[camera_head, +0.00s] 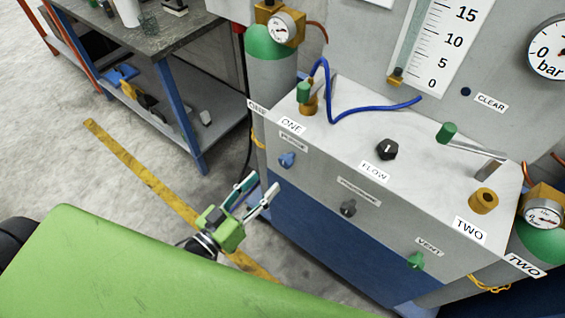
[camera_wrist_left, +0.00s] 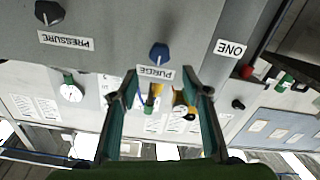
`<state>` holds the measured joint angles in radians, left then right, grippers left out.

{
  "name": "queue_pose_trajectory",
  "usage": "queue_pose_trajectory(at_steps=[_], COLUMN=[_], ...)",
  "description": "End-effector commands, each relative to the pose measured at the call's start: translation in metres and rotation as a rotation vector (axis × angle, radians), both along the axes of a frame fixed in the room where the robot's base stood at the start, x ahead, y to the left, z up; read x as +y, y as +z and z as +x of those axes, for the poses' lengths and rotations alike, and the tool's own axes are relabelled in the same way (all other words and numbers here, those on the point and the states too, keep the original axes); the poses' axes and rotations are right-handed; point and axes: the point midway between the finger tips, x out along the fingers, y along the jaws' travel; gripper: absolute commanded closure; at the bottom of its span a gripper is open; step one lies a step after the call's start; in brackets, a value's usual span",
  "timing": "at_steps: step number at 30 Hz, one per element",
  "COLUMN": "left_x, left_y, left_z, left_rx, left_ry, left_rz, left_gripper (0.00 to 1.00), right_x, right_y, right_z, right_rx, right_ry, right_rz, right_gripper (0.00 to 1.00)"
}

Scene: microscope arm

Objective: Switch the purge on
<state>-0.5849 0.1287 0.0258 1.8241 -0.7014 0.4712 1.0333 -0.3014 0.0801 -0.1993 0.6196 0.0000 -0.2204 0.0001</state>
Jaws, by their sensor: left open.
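The purge knob (camera_head: 287,160) is a small blue knob on the sloped front of the grey cabinet, below a label reading PURGE (camera_head: 293,142). In the left wrist view, the blue purge knob (camera_wrist_left: 159,52) appears upside down just beyond the fingertips, with its label (camera_wrist_left: 156,72) toward me. Its exact turned position is too small to tell. My left gripper (camera_head: 264,184) is open and empty, below and left of the knob, apart from it. In the left wrist view, its two fingers (camera_wrist_left: 160,92) stand either side of the label. My right gripper is not in view.
A black flow knob (camera_head: 387,149) and a blue hose (camera_head: 372,109) are on top. A workbench (camera_head: 160,38) stands at the left. Gas cylinders flank the cabinet.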

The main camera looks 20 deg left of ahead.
Motion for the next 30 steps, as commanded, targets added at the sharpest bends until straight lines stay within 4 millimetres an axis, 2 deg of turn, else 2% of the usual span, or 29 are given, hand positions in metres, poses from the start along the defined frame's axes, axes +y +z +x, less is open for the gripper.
queue_pose_trajectory(at_steps=[1, 6, 12, 18, 26, 30], left_x=[-0.004, -0.016, -0.026, -0.03, -0.03, -0.03], left_y=[0.003, 0.002, 0.001, 0.0, 0.0, 0.0], left_z=[0.012, 0.044, 0.071, 0.082, 0.082, 0.082], left_rx=[-0.004, -0.003, 0.0, 0.001, 0.001, 0.001], left_ry=[0.0, 0.001, 0.001, 0.001, 0.001, 0.001], left_rz=[-0.001, -0.002, -0.002, -0.001, -0.001, -0.001], left_gripper=[0.57, 0.57, 0.57, 0.57, 0.57, 0.9], right_x=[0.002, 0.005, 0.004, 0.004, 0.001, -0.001], right_y=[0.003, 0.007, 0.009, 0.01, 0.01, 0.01], right_z=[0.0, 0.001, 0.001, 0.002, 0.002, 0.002], right_rx=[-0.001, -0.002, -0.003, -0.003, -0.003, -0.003], right_ry=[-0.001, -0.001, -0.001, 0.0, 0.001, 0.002], right_rz=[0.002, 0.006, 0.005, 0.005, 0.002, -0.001], right_gripper=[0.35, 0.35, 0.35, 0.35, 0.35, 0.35])
